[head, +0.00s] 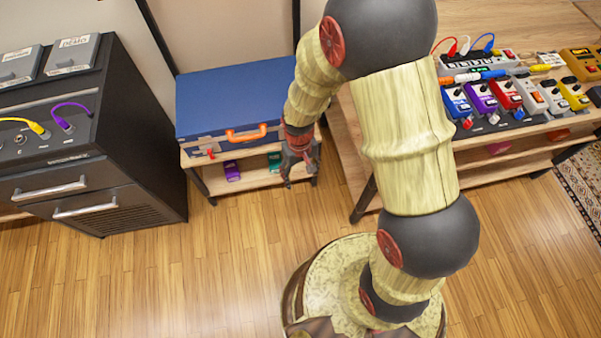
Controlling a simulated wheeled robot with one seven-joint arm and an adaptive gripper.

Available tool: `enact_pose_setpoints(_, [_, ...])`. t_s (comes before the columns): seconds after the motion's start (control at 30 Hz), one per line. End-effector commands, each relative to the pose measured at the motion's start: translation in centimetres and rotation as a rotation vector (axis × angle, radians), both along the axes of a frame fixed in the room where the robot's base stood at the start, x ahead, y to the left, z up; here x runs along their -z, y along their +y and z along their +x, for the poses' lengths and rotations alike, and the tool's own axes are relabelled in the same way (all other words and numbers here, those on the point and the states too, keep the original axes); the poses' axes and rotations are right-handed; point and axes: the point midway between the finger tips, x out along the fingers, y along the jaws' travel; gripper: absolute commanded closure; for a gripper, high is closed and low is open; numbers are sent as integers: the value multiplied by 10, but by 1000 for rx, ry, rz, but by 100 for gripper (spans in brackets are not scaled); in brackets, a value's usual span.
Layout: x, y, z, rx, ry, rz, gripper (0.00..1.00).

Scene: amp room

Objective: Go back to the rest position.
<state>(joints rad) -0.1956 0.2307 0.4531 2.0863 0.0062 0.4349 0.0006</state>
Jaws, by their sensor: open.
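My gripper (300,172) hangs at the end of my bent arm, in the middle of the head view. Its fingers point downward and are apart, with nothing between them. It is in front of the right part of a low wooden shelf (205,183). A blue case (230,97) with an orange handle (246,134) lies shut on top of that shelf. The gripper looks apart from the case, though its exact distance is hard to tell. My forearm covers the case's right edge.
A black cabinet (150,150) with cables on top stands at the left. A wooden table (360,135) at the right bears a row of coloured pedals (505,92). Purple (232,171) and green boxes sit on the lower shelf. The wood floor (230,250) is clear in front.

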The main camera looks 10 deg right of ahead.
Motion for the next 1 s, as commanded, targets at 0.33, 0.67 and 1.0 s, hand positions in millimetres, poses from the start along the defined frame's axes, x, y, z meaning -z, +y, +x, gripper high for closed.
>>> enact_pose_setpoints(0.33, [-1,0,-1,1,2,0,36])
enact_pose_setpoints(0.67, [-1,-1,-4,1,14,-3,36])
enact_pose_setpoints(1.0, [-56,-15,-58,8,128,-25,36])
